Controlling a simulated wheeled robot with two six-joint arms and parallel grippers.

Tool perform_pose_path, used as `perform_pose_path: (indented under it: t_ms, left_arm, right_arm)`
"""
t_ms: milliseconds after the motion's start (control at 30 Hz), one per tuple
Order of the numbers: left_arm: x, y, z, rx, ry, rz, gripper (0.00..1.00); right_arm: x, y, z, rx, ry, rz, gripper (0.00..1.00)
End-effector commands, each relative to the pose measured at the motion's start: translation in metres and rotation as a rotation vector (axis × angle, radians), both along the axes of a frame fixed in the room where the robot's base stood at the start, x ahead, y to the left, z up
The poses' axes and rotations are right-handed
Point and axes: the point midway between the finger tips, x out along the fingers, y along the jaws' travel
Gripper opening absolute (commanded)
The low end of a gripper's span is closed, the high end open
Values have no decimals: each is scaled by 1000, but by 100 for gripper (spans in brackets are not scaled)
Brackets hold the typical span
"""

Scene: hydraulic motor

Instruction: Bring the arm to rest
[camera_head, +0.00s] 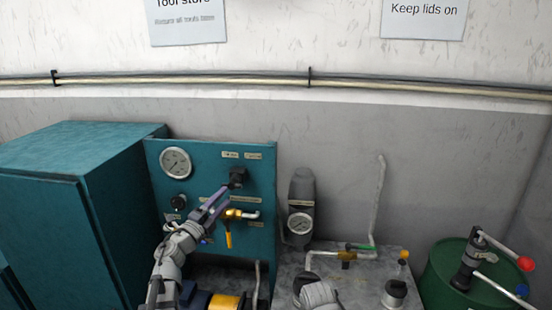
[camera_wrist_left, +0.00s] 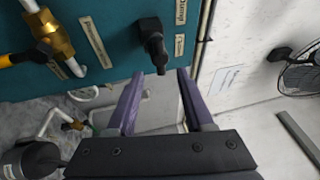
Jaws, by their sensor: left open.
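My left gripper (camera_head: 222,196) reaches up in front of the teal panel (camera_head: 210,155). Its purple fingers are open, with nothing between them that I can see held. A black selector lever (camera_head: 238,177) on the panel is just beyond the fingertips. In the left wrist view, the lever (camera_wrist_left: 152,38) points down toward the gap between the open fingertips (camera_wrist_left: 160,76); I cannot tell how far apart in depth they are. My right gripper's fingers do not show; a grey ribbed part at the bottom of the head view may belong to my right arm.
A yellow-handled brass valve (camera_head: 230,230) sits just below the gripper. A round gauge (camera_head: 175,163) is at the panel's upper left. A teal cabinet (camera_head: 75,190) stands left. Right are a filter with a gauge (camera_head: 301,195), pipework, and a green drum (camera_head: 450,275) with a hand pump.

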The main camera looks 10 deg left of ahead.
Motion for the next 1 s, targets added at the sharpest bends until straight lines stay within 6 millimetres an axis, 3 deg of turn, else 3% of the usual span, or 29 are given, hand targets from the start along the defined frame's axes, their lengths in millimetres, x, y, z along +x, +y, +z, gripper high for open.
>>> perform_pose_path:
  t_ms: [167,267,467,667,800,900,1000]
  left_arm:
    - [13,1,-15,-214,73,190,52]
    - [16,3,-35,-353,150,310,52]
    - [0,-8,-106,-628,396,557,52]
    - [-54,-51,-202,-832,755,799,52]
    - [-118,-96,-262,-894,1054,961,52]
    - [-167,-128,-292,-890,1253,1062,52]
    - [-213,-153,-309,-857,1422,1143,52]
  right_arm:
    - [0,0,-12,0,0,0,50]
    - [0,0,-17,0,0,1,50]
    - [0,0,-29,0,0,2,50]
    - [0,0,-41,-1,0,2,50]
    - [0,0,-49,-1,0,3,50]
    - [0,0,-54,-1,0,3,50]
    - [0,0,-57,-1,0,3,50]
